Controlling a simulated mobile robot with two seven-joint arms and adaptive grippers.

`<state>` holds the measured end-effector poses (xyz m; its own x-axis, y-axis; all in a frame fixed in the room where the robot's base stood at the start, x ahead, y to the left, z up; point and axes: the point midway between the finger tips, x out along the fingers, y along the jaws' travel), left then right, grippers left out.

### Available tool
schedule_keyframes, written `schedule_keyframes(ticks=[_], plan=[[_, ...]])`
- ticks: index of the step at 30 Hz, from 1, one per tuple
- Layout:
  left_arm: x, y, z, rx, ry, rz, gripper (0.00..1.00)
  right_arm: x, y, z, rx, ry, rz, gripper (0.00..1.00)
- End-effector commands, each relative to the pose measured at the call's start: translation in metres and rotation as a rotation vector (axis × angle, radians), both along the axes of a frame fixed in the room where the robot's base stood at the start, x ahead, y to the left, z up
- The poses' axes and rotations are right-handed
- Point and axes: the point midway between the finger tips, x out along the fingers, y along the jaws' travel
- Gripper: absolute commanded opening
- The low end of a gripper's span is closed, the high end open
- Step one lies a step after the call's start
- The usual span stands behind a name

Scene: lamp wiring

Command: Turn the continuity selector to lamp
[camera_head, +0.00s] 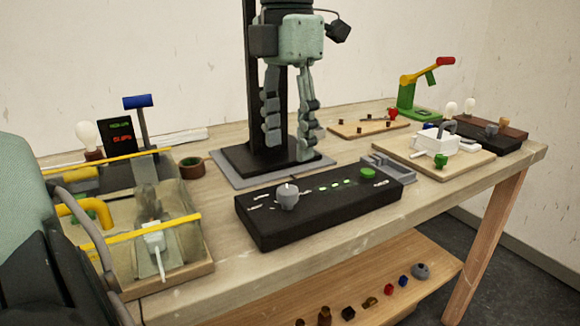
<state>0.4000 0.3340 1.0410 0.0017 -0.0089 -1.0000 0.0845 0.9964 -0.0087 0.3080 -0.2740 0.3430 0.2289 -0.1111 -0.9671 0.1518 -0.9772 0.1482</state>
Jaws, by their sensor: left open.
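The black tester box (325,210) lies on the workbench. The grey selector knob (288,197) stands at the left of its top, between small white markings. I cannot read these or tell which one the knob points to. Small green marks and a green round button (368,173) are to its right. My left gripper (287,148) hangs fingers down, open and empty, above and apart from the box. In the picture it is just above the knob. My right gripper is not in view.
A black post on a dark base (235,160) stands behind the gripper. A clear-walled fixture with yellow bars (165,232) is at left. A grey tray (400,172) touches or nearly touches the box's right end. A wooden board (465,168) with a white block is further right.

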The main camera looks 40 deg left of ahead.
Motion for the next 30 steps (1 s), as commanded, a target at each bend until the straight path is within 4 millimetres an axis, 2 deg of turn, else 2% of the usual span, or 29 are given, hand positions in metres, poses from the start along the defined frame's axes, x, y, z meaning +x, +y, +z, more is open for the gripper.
schedule_keyframes(ticks=[4,15,20,27,30], plan=[[-0.002,0.001,-0.012,0.011,0.007,-0.001,0.49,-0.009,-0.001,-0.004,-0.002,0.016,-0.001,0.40],[-0.002,0.001,-0.067,0.007,0.005,-0.001,0.49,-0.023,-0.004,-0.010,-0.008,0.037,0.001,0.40],[-0.001,0.001,-0.076,0.008,0.003,0.001,0.49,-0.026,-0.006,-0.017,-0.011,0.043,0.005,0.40],[-0.001,0.001,-0.077,0.008,0.002,0.001,0.49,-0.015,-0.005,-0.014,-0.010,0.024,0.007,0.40],[-0.001,0.001,-0.076,0.008,0.002,0.001,0.37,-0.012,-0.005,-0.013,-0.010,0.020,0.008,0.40]])
